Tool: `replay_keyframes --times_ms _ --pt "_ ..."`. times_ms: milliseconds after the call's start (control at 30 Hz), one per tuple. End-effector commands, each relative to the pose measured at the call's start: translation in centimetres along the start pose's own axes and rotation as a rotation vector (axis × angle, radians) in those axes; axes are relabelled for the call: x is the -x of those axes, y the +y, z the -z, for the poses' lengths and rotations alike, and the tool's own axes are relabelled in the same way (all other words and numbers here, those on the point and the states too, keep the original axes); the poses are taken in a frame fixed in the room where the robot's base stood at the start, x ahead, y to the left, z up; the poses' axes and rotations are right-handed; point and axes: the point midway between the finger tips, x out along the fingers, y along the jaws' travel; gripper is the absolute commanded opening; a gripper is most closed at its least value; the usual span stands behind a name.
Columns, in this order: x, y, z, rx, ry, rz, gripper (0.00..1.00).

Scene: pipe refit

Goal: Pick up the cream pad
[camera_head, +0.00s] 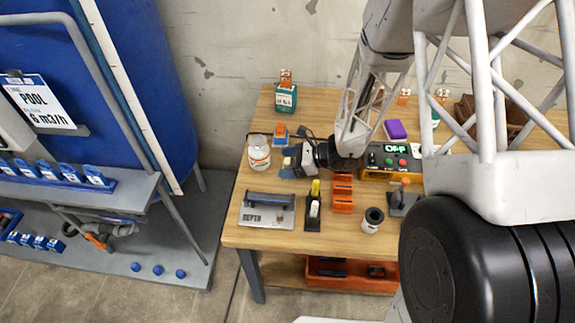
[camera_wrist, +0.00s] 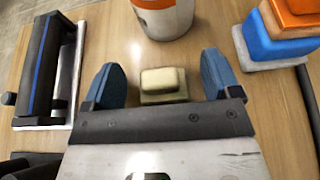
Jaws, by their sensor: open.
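The cream pad (camera_wrist: 163,80) lies on the wooden table in the wrist view, a small pale block on a darker olive base. It sits between the two blue fingertips of my gripper (camera_wrist: 158,86), with a visible gap on each side. My gripper is open and holds nothing. In the head view my gripper (camera_head: 289,162) reaches left over the table, and the pad (camera_head: 286,162) shows as a small pale patch at its tips.
A white bottle with an orange band (camera_head: 258,153) stands just beyond the pad. An orange and blue stacked block (camera_wrist: 285,38) is at the right. A plate marked DEPTH with a dark roller (camera_head: 267,210) lies at the left. Bare wood (camera_wrist: 110,40) surrounds the pad.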

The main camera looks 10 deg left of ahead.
Motion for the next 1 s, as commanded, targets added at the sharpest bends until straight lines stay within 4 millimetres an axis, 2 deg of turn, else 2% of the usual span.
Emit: replay_keyframes --times_ms 233,600,1000 --pt "0.01 0.00 -0.01 0.000 0.000 0.000 0.83" --pt "0.02 0.00 -0.01 0.000 0.000 0.000 0.30" --pt "0.17 -0.02 -0.39 0.001 0.000 0.001 0.30"
